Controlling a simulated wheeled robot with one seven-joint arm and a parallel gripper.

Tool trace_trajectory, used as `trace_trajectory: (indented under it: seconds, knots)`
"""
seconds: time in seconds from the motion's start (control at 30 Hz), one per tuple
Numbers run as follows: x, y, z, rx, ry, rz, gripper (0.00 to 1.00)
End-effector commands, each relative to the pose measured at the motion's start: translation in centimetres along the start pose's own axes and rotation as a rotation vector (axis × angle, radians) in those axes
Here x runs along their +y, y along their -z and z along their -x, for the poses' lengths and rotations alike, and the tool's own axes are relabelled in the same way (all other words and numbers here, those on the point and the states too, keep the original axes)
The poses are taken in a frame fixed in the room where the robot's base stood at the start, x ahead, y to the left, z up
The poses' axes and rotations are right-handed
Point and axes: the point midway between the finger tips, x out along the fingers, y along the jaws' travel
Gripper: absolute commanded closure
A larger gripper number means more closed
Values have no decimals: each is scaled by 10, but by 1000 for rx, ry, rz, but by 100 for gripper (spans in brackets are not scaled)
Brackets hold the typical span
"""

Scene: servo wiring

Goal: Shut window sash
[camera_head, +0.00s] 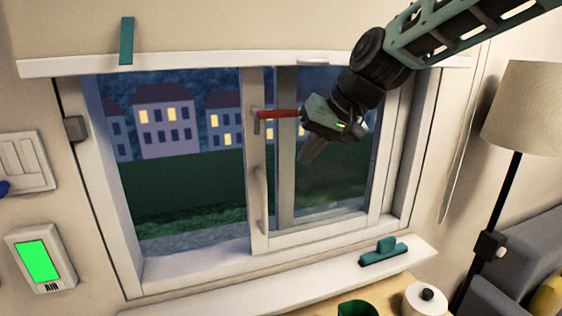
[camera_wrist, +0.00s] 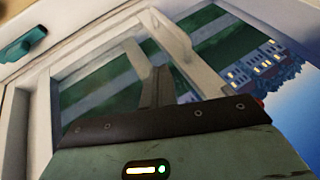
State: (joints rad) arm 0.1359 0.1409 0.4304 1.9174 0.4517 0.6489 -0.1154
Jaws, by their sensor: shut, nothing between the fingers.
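The window has a white frame (camera_head: 95,180) and a white sash (camera_head: 256,170) over its right half. A second upright (camera_head: 286,165) shows through the sash just right of its left stile. The left half looks uncovered, though I cannot be sure there is no glass. A red lever (camera_head: 280,114) sticks out to the right from the stile, and a pale pull (camera_head: 262,200) is lower down. My gripper (camera_head: 308,158) is shut and empty, in front of the sash, right of the stile and below the lever. Its fingers (camera_wrist: 155,88) point toward the pane in the wrist view.
A teal squeegee (camera_head: 383,251) lies on the sill (camera_head: 300,283), right of centre. A green cup (camera_head: 357,309) and a white round container (camera_head: 424,301) stand below. A lamp (camera_head: 522,110) is at right. A green-lit AIR panel (camera_head: 40,260) and a switch (camera_head: 25,163) are at left.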

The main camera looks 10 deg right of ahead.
Motion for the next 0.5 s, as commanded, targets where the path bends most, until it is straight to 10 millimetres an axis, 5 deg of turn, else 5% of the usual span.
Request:
trace_trajectory:
  seconds: [0.2,0.5]
  knots:
    - [-4,0,-41,-6,1,2,100]
    - [-31,-2,-60,-1,-1,2,100]
